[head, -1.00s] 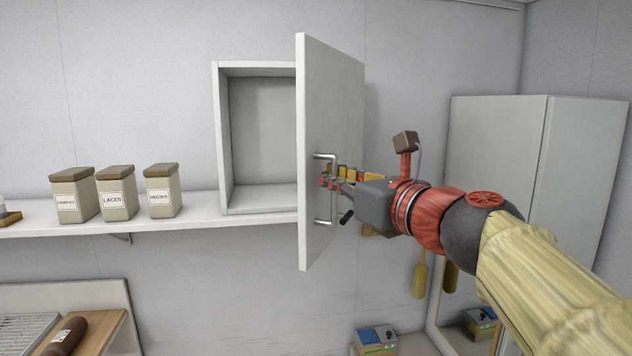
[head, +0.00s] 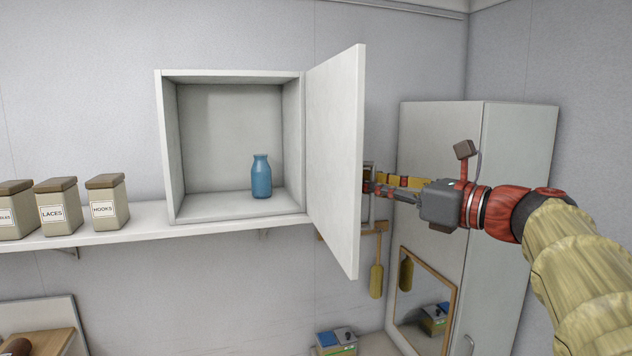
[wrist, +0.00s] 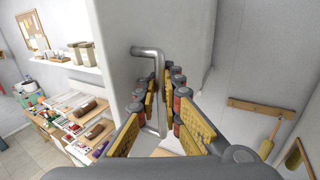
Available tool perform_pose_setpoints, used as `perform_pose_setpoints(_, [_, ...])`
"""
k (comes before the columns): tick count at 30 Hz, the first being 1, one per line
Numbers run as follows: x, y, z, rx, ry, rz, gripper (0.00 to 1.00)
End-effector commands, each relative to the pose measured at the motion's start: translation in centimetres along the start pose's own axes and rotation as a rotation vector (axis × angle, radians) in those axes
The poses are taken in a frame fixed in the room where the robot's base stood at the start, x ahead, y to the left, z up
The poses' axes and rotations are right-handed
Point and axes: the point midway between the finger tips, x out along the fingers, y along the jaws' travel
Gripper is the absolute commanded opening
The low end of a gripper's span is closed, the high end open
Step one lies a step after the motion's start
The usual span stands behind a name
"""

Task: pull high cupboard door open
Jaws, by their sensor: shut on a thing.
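The high cupboard (head: 170,150) is a white box on the wall shelf, and its inside shows in the head view. Its white door (head: 335,160) stands wide open, hinged on the right and swung out toward me. My gripper (head: 372,186) is on the door's outer side, at the handle, partly hidden behind the door's edge. In the wrist view the metal bar handle (wrist: 162,95) passes between the yellow-padded fingers of my gripper (wrist: 164,105), which are shut on it. A blue bottle (head: 261,177) stands inside the cupboard.
Lidded canisters, one labelled hooks (head: 107,203), stand on the shelf (head: 140,227) left of the cupboard. A tall grey locker (head: 500,180) stands right, behind my arm. A yellow paddle (head: 376,281) hangs from a wooden rail. A framed mirror (head: 425,300) is below.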

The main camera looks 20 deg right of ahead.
Motion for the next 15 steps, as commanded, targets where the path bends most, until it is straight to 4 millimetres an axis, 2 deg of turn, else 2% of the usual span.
perform_pose_setpoints(1, [-0.3, -0.9, -0.1, 0.005, 0.004, 0.014, 0.0])
perform_pose_setpoints(6, [-0.9, -2.4, -0.1, 0.004, 0.003, 0.068, 0.0])
perform_pose_setpoints(15, [-1.4, -3.9, -0.2, 0.002, 0.003, 0.121, 0.0])
